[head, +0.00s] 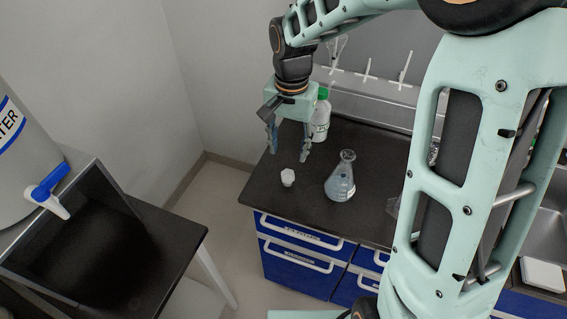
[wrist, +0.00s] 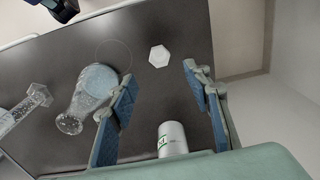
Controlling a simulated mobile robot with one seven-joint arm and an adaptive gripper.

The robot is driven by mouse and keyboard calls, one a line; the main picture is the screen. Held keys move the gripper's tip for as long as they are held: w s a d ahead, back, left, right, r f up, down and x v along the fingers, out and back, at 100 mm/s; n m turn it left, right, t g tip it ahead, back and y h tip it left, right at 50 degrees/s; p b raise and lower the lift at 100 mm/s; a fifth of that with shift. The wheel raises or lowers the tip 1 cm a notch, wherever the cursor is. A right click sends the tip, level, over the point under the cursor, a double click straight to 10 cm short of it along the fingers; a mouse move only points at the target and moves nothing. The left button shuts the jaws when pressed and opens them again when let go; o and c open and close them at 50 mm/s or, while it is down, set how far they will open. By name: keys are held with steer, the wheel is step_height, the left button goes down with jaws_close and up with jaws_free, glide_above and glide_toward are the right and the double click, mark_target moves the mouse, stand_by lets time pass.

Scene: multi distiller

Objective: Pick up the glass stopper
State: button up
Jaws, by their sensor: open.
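The stopper is most likely the small white piece with a hexagonal top (head: 287,177) near the left front part of the dark bench top. It also shows in the wrist view (wrist: 159,56), just beyond the fingertips and roughly between them. My gripper (head: 289,153) is open and empty, pointing down above the bench, a little behind and above this piece in the head view. Its two blue-padded fingers (wrist: 160,78) stand apart in the wrist view, with nothing between the pads touching them.
A conical flask with pale liquid (head: 341,184) stands right of the white piece. A white bottle with a green cap (head: 320,120) stands behind. A clear glass vessel with a hexagonal base (wrist: 27,106) shows in the wrist view. The bench's left edge is close.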

steer(key=shift+s+d+f, duration=0.1)
steer(key=shift+f, duration=0.25)
glide_above(288, 173)
steer(key=f, duration=0.4)
steer(key=shift+s+d+f, duration=0.1)
steer(key=shift+s+f, duration=0.15)
steer(key=shift+f, duration=0.05)
steer(key=shift+w+f, duration=0.2)
steer(key=shift+f, duration=2.55)
steer(key=c, duration=0.9)
